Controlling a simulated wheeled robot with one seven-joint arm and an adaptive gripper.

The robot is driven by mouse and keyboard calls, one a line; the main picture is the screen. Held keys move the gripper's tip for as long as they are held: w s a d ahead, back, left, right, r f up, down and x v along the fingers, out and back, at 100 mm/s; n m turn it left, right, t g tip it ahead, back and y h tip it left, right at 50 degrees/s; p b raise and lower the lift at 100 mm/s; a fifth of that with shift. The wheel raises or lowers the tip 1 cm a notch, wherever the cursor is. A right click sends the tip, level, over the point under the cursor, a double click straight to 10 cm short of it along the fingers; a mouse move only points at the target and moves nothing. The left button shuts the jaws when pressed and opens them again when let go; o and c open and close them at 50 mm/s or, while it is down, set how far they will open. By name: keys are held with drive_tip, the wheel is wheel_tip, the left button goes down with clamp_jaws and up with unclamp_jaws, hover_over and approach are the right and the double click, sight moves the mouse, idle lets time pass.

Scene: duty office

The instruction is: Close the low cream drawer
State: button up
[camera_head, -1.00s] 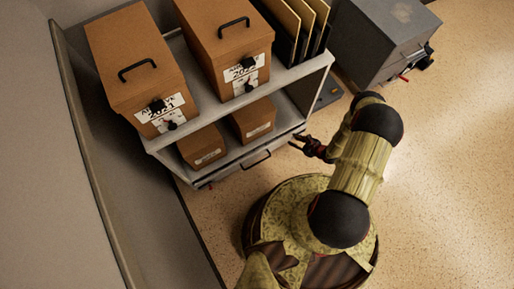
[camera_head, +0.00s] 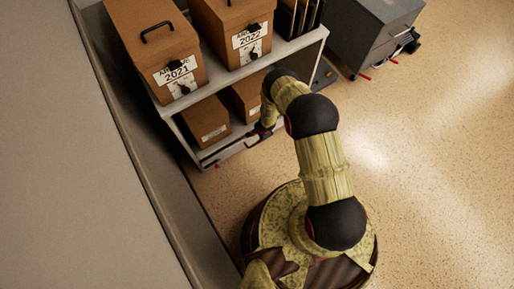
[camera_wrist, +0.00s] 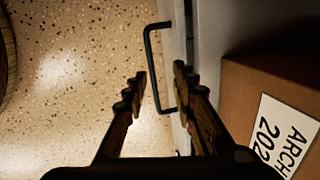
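The low cream drawer (camera_head: 230,150) is at the bottom of the shelf unit, and only a narrow strip of its front shows. How far it stands out is hard to tell. Its black bar handle (camera_wrist: 150,62) shows in the wrist view, fixed to the pale drawer front (camera_wrist: 177,30). My gripper (camera_wrist: 160,72) is open, with one finger on each side of the handle's bar and a gap visible around it. In the head view my gripper (camera_head: 262,132) is small and dark at the drawer front, partly hidden by my arm.
The shelf unit (camera_head: 291,50) holds brown archive boxes (camera_head: 153,50) on top and smaller ones (camera_head: 205,122) below. A grey cabinet (camera_head: 372,40) with red-tipped parts stands at upper right. A wall (camera_head: 95,150) is at left. The speckled floor (camera_head: 430,180) at right is clear.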

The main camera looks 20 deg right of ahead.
drive_tip(key=shift+n+h, duration=0.3)
drive_tip(key=shift+n, duration=0.2)
drive_tip(key=b+x, duration=0.1)
drive_tip(key=x, duration=0.1)
drive_tip(key=d+b+x, duration=0.1)
drive_tip(key=x, duration=0.2)
drive_tip(key=s+b+x, duration=0.1)
drive_tip(key=b+x, duration=0.1)
drive_tip(key=x, duration=0.1)
drive_tip(key=shift+d+f, duration=0.15)
drive_tip(key=c, duration=0.3)
drive_tip(key=c, duration=0.4)
clamp_jaws()
